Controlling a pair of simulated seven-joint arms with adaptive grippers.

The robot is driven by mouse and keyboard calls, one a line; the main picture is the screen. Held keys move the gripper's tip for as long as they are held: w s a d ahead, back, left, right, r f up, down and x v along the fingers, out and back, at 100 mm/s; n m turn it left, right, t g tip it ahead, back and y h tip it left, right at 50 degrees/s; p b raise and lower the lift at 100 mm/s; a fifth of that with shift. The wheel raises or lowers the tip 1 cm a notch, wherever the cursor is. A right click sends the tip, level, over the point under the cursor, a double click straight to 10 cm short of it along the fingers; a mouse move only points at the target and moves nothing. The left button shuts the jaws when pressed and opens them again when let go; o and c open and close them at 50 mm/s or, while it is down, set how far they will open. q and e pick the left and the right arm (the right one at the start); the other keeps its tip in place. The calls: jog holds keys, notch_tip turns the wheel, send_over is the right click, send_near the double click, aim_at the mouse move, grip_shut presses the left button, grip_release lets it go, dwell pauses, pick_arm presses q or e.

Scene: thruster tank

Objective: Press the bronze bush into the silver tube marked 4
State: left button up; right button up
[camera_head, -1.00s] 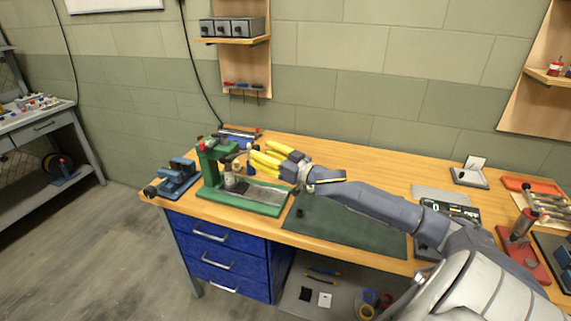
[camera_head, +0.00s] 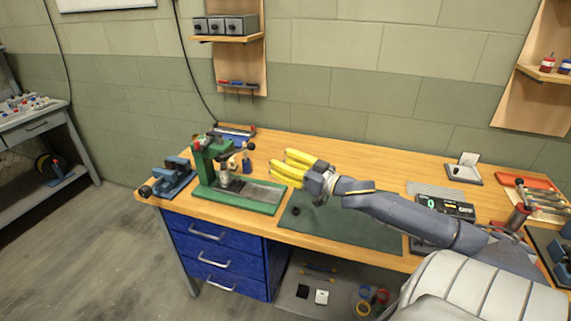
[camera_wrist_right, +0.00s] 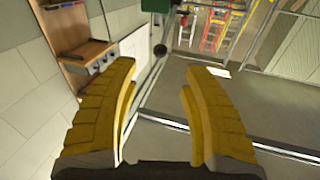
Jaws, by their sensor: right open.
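The green press (camera_head: 202,160) stands at the left end of the bench, its lever knob (camera_head: 250,146) pointing right. A small silvery cylinder (camera_head: 226,181) stands upright under its ram. It may be the tube, but no mark 4 is readable. The bronze bush cannot be told apart at this size, nor whether it sits in the cylinder. My right gripper (camera_head: 281,163) has yellow fingers and is right of the press, above the bench, apart from the lever. In the right wrist view its fingers (camera_wrist_right: 163,82) are spread with nothing between them. My left gripper is not in view.
A green mat (camera_head: 345,228) with a small dark round piece (camera_head: 296,211) lies right of the press. A digital readout device (camera_head: 443,206) sits farther right.

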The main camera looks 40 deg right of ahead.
jog(key=shift+s+d, duration=0.1)
jog(key=shift+s, duration=0.3)
dwell(0.3)
